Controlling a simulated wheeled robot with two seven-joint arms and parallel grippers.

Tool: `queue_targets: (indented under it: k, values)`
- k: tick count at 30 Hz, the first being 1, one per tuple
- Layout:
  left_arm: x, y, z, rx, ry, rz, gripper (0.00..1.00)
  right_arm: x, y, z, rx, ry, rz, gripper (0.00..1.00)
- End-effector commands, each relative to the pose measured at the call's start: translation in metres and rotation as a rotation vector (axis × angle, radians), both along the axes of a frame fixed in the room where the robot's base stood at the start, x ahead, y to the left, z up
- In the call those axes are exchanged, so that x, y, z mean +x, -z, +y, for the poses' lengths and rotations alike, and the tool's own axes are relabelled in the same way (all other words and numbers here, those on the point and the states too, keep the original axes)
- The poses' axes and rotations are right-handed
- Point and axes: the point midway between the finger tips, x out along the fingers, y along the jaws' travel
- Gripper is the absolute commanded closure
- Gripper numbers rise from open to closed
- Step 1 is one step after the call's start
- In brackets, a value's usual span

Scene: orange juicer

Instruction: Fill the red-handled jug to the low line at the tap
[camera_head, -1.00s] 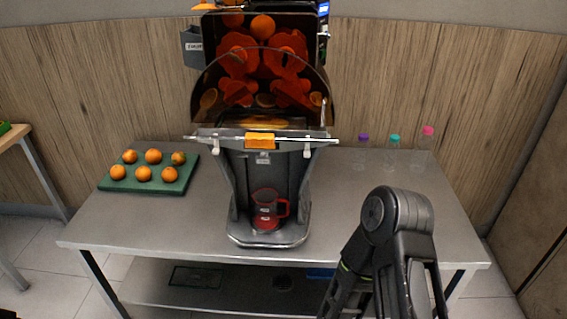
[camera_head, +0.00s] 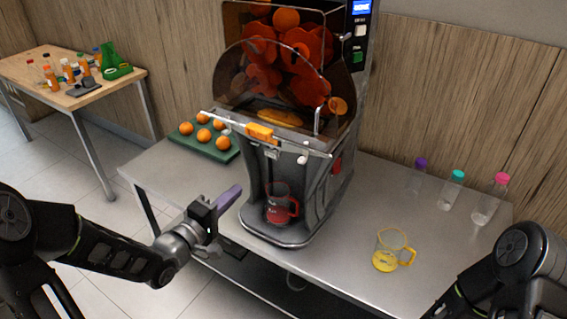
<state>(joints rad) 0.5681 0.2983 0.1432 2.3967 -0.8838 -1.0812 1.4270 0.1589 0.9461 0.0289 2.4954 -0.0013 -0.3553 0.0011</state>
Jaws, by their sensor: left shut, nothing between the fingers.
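The red-handled jug (camera_head: 278,207) stands upright on the drip tray (camera_head: 278,236) at the foot of the orange juicer (camera_head: 300,165), its handle to the right. Its lower part looks red; I cannot make out a liquid level or the low line. The orange tap bar (camera_head: 262,133) is above it on the juicer's front. My left gripper (camera_head: 230,197) is shut and empty, with purplish fingers, to the left of the jug and apart from it. My right arm shows at the lower right, but its gripper is out of view.
A yellow-handled jug (camera_head: 388,262) stands on the table (camera_head: 340,250) to the right. Several capped bottles (camera_head: 452,190) stand at the back right. A green tray (camera_head: 222,154) of oranges lies behind left. A wooden side table (camera_head: 95,92) with bottles is at far left.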

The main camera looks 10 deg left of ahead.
Motion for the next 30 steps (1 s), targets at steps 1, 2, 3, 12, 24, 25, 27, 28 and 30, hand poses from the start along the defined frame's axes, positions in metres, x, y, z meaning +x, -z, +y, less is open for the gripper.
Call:
queue_targets:
  k: [1,2,3,12,24,25,27,28,30]
  values:
    - [0.000,-0.003,-0.001,-0.036,0.005,0.002,1.00,0.000,0.000,0.000,0.001,-0.001,-0.001,1.00]
    - [-0.001,-0.004,-0.002,-0.056,0.007,0.001,1.00,0.000,0.000,0.000,0.001,-0.001,0.000,1.00]
    - [-0.001,-0.006,-0.002,-0.081,0.007,0.005,1.00,0.000,0.000,0.001,0.001,-0.001,0.000,1.00]
    - [-0.001,-0.007,-0.002,-0.136,0.006,0.022,1.00,0.000,0.000,0.000,0.000,-0.001,0.001,1.00]
    - [0.011,-0.007,-0.008,-0.136,0.009,0.021,1.00,0.000,-0.003,0.000,0.000,0.000,0.000,1.00]
    - [0.014,-0.008,-0.009,-0.136,0.008,0.022,1.00,0.000,-0.003,0.000,0.000,0.000,0.000,1.00]
    - [0.023,-0.007,-0.013,-0.136,0.009,0.022,1.00,0.000,-0.005,0.000,0.000,-0.001,0.000,1.00]
    - [0.028,-0.008,-0.015,-0.135,0.009,0.022,1.00,0.000,-0.006,0.000,0.000,-0.001,0.001,1.00]
    - [0.039,-0.008,-0.019,-0.135,0.009,0.022,1.00,0.000,-0.009,0.000,0.000,-0.001,0.001,1.00]
